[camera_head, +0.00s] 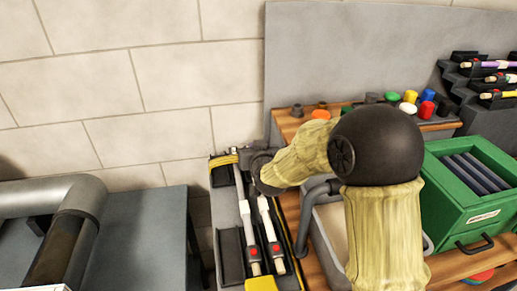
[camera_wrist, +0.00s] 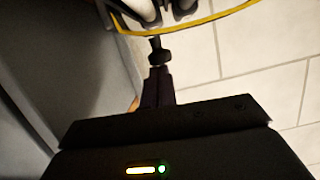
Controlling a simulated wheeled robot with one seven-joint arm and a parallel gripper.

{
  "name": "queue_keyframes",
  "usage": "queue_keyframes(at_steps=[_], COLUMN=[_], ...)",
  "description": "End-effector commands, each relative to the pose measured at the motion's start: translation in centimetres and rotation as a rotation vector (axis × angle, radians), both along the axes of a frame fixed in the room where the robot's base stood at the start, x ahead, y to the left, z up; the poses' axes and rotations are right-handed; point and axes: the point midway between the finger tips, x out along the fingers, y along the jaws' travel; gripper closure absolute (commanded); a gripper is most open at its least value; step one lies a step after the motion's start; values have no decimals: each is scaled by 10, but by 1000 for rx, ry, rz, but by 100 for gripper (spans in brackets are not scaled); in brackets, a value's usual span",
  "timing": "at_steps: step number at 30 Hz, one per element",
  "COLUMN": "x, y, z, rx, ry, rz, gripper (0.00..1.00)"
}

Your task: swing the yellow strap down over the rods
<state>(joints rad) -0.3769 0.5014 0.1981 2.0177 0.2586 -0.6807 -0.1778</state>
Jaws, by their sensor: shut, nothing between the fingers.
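Two rods, a left rod (camera_head: 250,238) and a right rod (camera_head: 270,232), lie side by side in a grey tray (camera_head: 229,262). They have pale shafts and red dots near the front. The yellow strap (camera_head: 224,161) shows at the tray's far end. In the wrist view the strap (camera_wrist: 191,29) curves across the top, with pale rod ends beyond it. My gripper (camera_head: 256,170) is at the tray's far end, beside the strap, partly hidden by my arm. In the wrist view its fingertips (camera_wrist: 158,50) are together and empty, just below the strap; contact is unclear.
A yellow piece (camera_head: 262,284) sits at the tray's front. A green box (camera_head: 450,215) with dark bars stands right of my arm. Coloured caps (camera_head: 409,101) and a stepped dark rack (camera_head: 466,72) are behind. A grey pipe (camera_head: 70,235) lies left, and a tiled wall rises behind.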

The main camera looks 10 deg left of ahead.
Motion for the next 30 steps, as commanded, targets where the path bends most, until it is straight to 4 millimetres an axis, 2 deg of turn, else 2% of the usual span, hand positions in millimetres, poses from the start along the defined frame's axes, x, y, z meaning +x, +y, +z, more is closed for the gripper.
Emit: queue_keyframes(at_steps=[14, 17, 23, 30], x=[0, 1, 3, -36], y=[-1, -1, -3, -19], z=[3, 13, 45, 53], rx=[-1, 0, 0, 0], ry=[1, -1, -1, -1], rz=[-1, -2, -3, -3], gripper=[100, 100, 100, 100])
